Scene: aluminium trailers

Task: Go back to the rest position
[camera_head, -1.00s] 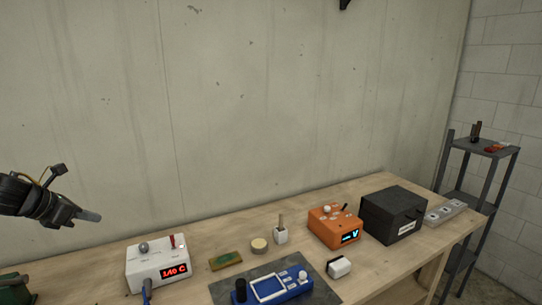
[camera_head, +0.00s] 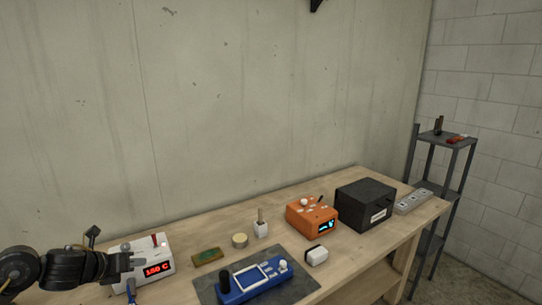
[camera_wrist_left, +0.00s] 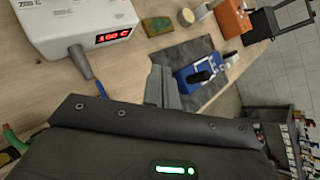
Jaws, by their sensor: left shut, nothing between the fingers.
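My left gripper (camera_head: 130,264) reaches in from the left in the head view, in front of the white station (camera_head: 157,262) with a red display. It is shut and empty. In the left wrist view its fingers (camera_wrist_left: 162,88) are together above the bench, with the white station (camera_wrist_left: 75,22) at upper left. My right gripper is in neither view.
The wooden workbench (camera_head: 190,232) carries a blue device (camera_head: 255,280) on a dark mat (camera_head: 210,292), a green board (camera_head: 207,257), an orange meter (camera_head: 312,217), a black box (camera_head: 364,205) and a power strip (camera_head: 413,201). A metal shelf (camera_head: 446,140) stands at right.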

